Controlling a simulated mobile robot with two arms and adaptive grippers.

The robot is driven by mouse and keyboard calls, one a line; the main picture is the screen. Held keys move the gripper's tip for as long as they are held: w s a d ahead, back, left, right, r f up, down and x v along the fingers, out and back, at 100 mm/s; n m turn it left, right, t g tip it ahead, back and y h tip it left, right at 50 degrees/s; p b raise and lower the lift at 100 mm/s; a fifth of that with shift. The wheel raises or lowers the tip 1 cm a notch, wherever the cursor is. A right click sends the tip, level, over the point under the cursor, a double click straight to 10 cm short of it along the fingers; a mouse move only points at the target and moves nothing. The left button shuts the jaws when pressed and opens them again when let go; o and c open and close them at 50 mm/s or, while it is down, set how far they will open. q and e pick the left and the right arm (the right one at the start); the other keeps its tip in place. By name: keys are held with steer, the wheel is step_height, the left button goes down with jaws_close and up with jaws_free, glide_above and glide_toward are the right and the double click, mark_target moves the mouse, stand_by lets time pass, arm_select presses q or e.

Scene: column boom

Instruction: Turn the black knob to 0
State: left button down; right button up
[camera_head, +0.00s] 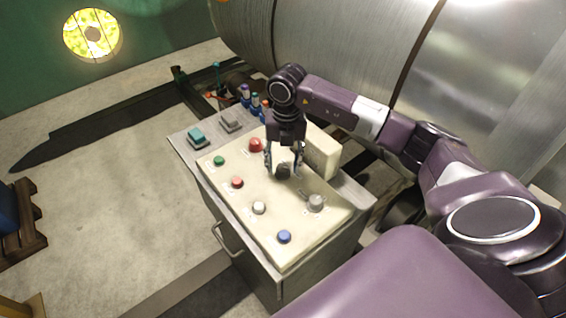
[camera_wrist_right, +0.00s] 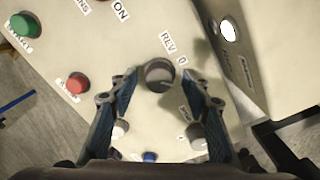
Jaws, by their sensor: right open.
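The black knob (camera_head: 283,171) sits on the cream sloped control panel (camera_head: 240,200), below the red mushroom button. In the wrist view the knob (camera_wrist_right: 158,74) looks dark grey and round, with the labels REV and 0 printed just above it. Which label it points to I cannot tell. My right gripper (camera_head: 283,163) points down at the panel with its two fingers apart, one on each side of the knob. In the wrist view the fingers (camera_wrist_right: 160,82) show gaps to the knob, and nothing is held. My left gripper is out of view.
A grey knob (camera_head: 316,203) and green, red, white and blue buttons are on the same panel. A cream box (camera_head: 322,155) stands up close to the right of my gripper. Small coloured bottles (camera_head: 255,102) stand behind the panel. A large metal cylinder (camera_head: 330,40) fills the back.

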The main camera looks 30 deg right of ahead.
steer(key=shift+c, duration=0.4)
steer(key=c, duration=1.1)
steer(key=n+b, duration=0.3)
steer(key=shift+f+n, duration=0.1)
steer(key=shift+n, duration=0.3)
steer(key=shift+w+n+b, duration=0.1)
steer(key=shift+n+b, duration=0.85)
steer(key=shift+n, duration=0.25)
steer(key=shift+n+b, duration=0.7)
steer(key=shift+n, duration=0.6)
steer(key=shift+r, duration=0.2)
